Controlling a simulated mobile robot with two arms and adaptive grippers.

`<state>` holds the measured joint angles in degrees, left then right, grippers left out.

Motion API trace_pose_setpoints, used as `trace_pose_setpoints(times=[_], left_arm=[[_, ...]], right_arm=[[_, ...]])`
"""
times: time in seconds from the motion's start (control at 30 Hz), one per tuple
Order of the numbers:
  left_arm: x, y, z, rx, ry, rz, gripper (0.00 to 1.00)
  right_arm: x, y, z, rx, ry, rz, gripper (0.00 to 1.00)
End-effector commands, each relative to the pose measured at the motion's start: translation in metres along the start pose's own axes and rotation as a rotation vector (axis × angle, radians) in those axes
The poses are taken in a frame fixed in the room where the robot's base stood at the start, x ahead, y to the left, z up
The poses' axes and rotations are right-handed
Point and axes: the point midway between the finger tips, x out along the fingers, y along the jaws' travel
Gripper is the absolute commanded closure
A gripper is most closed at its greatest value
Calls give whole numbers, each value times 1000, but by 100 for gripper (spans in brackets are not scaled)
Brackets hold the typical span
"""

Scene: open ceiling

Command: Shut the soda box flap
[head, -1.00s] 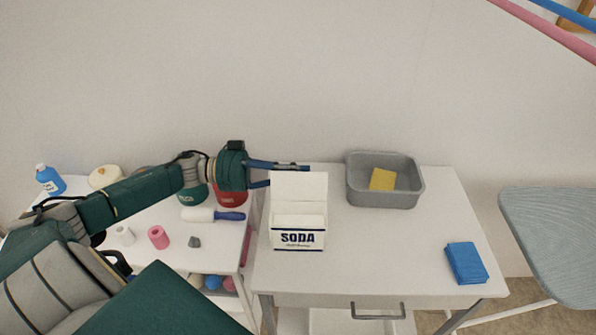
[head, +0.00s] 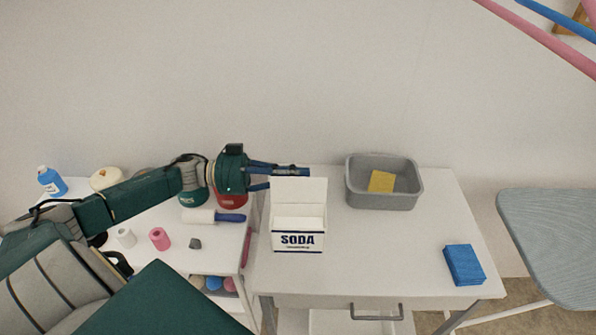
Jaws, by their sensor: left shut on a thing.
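The white soda box (head: 298,241) stands on the white table, its printed front facing me. Its flap (head: 300,193) stands up at the back, and the box top is open. My left gripper (head: 290,178) is at the flap's upper edge, reaching in from the left. Its upper finger shows just above the edge and the lower finger runs behind the flap, so the contact is partly hidden. It is shut on the flap. My right gripper is not in view.
A grey basin (head: 384,199) with a yellow sponge (head: 381,181) stands right of the box. A blue folded cloth (head: 464,264) lies near the table's right edge. A side cart (head: 170,215) holds small items under my left arm. The table between box and cloth is clear.

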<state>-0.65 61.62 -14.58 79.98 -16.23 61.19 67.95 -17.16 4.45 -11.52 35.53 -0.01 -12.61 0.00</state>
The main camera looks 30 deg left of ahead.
Motion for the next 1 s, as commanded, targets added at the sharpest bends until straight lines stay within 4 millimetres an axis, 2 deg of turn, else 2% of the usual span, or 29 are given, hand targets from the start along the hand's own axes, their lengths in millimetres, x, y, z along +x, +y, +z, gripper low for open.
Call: trace_pose_setpoints(times=[0.5, 1.0], left_arm=[[-1, 32, -9, 472, -9, 3, 100], [-1, 62, -6, 948, -9, 3, 100]], right_arm=[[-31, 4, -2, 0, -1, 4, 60], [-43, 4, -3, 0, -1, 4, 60]])
